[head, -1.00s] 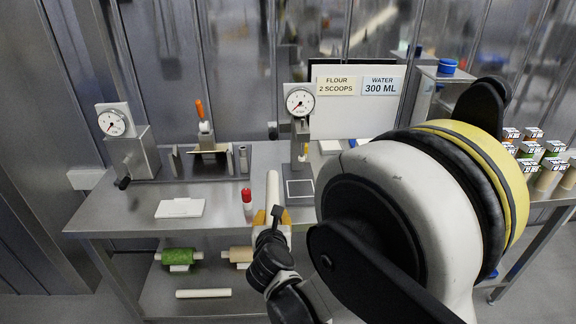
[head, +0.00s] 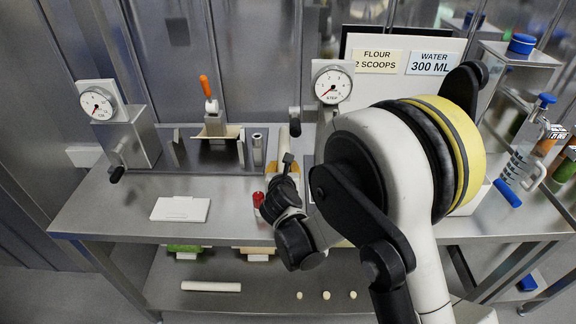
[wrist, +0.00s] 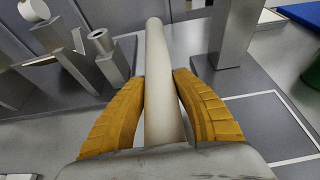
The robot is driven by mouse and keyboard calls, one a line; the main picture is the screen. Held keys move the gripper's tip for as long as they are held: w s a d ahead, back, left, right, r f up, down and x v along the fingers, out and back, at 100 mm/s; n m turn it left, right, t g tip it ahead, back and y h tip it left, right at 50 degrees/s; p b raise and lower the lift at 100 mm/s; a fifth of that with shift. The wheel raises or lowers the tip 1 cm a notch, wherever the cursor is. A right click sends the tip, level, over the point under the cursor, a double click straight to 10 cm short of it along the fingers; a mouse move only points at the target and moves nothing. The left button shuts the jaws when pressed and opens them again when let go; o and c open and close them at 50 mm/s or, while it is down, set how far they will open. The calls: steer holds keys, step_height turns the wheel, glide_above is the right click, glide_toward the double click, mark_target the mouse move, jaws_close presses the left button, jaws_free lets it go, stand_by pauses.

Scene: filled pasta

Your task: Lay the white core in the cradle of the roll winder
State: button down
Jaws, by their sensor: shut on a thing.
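The white core (wrist: 160,75) is held lengthwise between the orange fingers of my gripper (wrist: 165,100), pointing away in the wrist view. In the head view my gripper (head: 288,170) and the core (head: 293,146) are above the bench, right of the winder's metal posts (head: 257,149). The core appears clear of these posts. What I take for the roll winder, with its gauge box (head: 130,140) and black crank, stands at the left. Its posts also show at left in the wrist view (wrist: 112,65). My arm hides part of the gripper in the head view.
A gauge stand (head: 332,86) is close on the right; its grey column shows in the wrist view (wrist: 234,35). A red-capped item (head: 258,199) is beside my wrist. A white slab (head: 180,209) lies front left. Another white roll (head: 210,287) is on the lower shelf.

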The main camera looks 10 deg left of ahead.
steer(key=x, duration=0.4)
steer(key=shift+f+b, duration=0.2)
steer(key=shift+b, duration=0.2)
steer(key=w+f, duration=0.1)
steer(key=w+f+b, duration=0.1)
steer(key=w, duration=0.1)
steer(key=shift+w+a+f+b, duration=0.15)
steer(key=shift+a+f+b, duration=0.15)
steer(key=shift+a, duration=0.05)
steer(key=shift+r, duration=0.15)
steer(key=c, duration=1.1)
jaws_free()
steer(key=shift+o, duration=0.2)
